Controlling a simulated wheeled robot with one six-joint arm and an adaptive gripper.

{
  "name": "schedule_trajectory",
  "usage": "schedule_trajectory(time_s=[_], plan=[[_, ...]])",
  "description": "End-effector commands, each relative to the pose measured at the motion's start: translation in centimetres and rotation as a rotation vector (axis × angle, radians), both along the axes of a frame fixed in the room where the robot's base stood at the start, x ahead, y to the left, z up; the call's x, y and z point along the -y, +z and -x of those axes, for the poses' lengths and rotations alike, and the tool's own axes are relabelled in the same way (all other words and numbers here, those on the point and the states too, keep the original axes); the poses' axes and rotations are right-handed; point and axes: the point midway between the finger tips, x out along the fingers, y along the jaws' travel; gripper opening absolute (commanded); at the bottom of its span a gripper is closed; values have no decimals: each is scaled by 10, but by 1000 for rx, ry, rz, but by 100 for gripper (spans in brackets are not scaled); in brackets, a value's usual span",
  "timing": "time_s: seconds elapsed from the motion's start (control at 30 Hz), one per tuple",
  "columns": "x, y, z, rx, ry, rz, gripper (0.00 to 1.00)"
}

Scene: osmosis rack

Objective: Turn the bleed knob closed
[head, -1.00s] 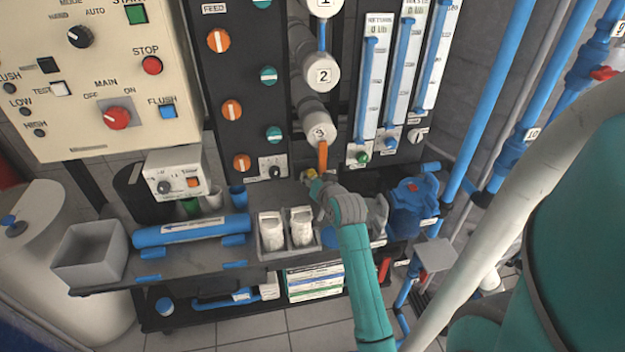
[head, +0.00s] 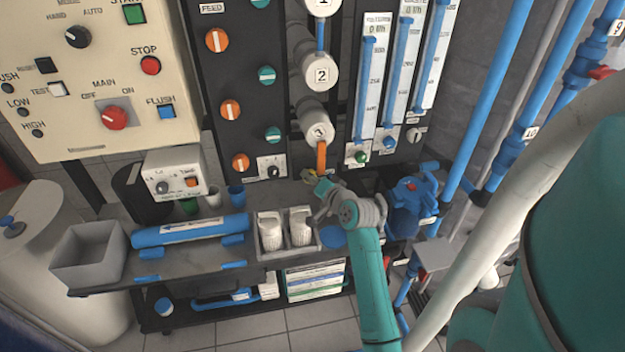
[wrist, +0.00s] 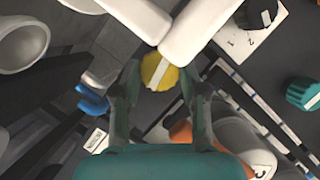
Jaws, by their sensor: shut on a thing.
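The bleed knob is the small round yellow knob (wrist: 158,72) with a pale stripe across its face, seen in the middle of the wrist view. The stripe runs slantwise, from lower left to upper right. My gripper (wrist: 160,76) has one dark green finger on each side of the knob and is shut on it. In the head view my gripper (head: 314,181) is just below the orange pipe (head: 321,156) under the housing marked 3. Only a little yellow of the knob (head: 311,174) shows there, and the gripper covers most of it.
Two white rounded shapes (wrist: 197,27) meet just above the knob in the wrist view. A black knob with a 1-2 plate (wrist: 260,14) and a teal knob (wrist: 304,94) are to the right. In the head view, white bottles (head: 270,234) stand on the bench left of my arm.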

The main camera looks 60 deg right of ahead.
Motion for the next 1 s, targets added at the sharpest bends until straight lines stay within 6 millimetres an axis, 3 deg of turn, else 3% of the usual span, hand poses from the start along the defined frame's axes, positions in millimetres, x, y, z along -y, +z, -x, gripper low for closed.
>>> schedule_trajectory(time_s=[0.57, 0.6, 0.67, 1.0], plan=[[0, -1, 0, 7, 0, -9, 8], [0, -1, 0, 7, 0, -9, 51], [0, -1, 0, 7, 0, -9, 66], [-1, 0, 1, 8, 0, -7, 68]])
